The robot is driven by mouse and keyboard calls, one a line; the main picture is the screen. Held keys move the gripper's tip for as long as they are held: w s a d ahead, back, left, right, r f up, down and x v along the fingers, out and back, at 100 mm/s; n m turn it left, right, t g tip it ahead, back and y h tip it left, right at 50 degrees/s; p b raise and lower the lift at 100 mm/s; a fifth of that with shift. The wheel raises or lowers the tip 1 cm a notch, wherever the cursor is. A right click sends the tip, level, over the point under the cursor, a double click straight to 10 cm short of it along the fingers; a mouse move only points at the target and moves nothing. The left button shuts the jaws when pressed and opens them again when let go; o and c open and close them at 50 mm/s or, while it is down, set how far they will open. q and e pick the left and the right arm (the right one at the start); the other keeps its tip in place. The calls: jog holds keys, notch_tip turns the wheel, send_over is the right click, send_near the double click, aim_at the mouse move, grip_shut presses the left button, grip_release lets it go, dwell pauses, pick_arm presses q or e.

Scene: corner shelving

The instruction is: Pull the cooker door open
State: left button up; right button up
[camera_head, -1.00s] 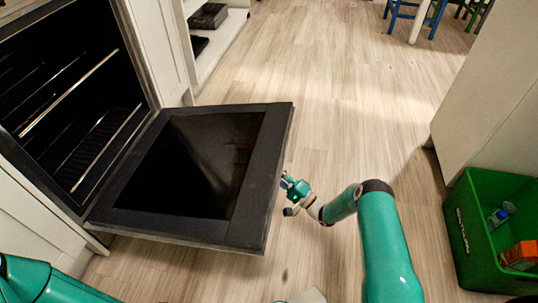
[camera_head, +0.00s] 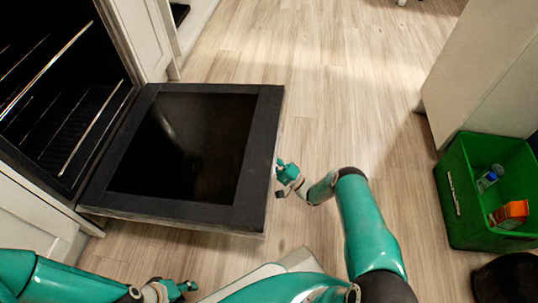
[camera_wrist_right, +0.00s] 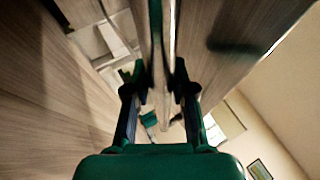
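The cooker door (camera_head: 262,150) is hinged down and lies open in front of the dark oven cavity (camera_head: 70,90), with its black glass panel facing up. My right gripper (camera_head: 281,179) is at the door's outer edge, its two fingers apart. In the right wrist view the right gripper (camera_wrist_right: 163,92) has a thin, blurred strip between its fingers; I cannot tell if they touch it. The door's handle is not clearly visible. My left gripper (camera_head: 180,289) is low in the picture, in front of the door and apart from it; its finger opening is unclear.
A green crate (camera_head: 462,205) with a bottle (camera_head: 489,178) and an orange carton (camera_head: 511,213) stands on the right. A pale cabinet (camera_head: 480,80) stands behind it. A dark round object (camera_head: 507,280) is at the lower right. Wooden floor (camera_head: 335,100) is clear beyond the door.

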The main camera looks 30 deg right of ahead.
jog(key=o, duration=0.3)
jog(key=shift+o, duration=0.2)
jog(key=shift+s+d, duration=0.15)
jog(key=v, duration=1.1)
jog(key=shift+s+f, duration=0.3)
jog(key=shift+d, duration=0.1)
